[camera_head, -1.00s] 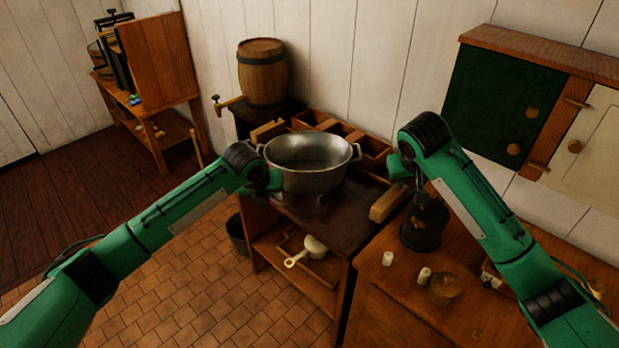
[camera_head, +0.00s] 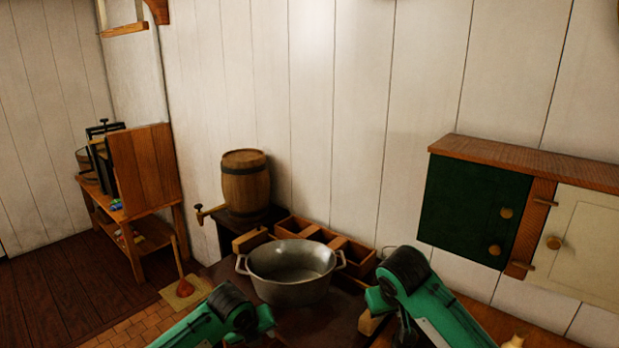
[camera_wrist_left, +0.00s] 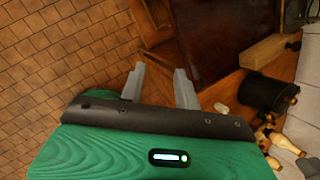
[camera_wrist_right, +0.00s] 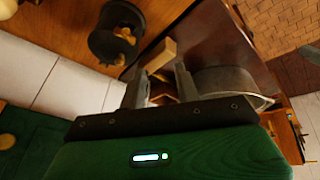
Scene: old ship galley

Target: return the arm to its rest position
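My left arm's wrist (camera_head: 235,312) is at the bottom of the head view, in front of and left of the grey pot (camera_head: 290,288). My right arm's wrist (camera_head: 405,275) is to the right of the pot. The fingers of both grippers do not show clearly in the head view. In the left wrist view my left gripper (camera_wrist_left: 159,75) has its fingers apart with nothing between them. In the right wrist view my right gripper (camera_wrist_right: 160,78) also has its fingers apart and holds nothing. The pot (camera_wrist_right: 228,82) is beyond and to the right of its fingers.
The pot stands on a dark counter, before a wooden compartment box (camera_head: 348,255). A barrel (camera_head: 245,187) stands behind left. A wall cabinet (camera_head: 470,210) hangs at right. A black pot-like vessel (camera_wrist_left: 268,92) and small pale items (camera_wrist_left: 222,108) lie near the left gripper's view.

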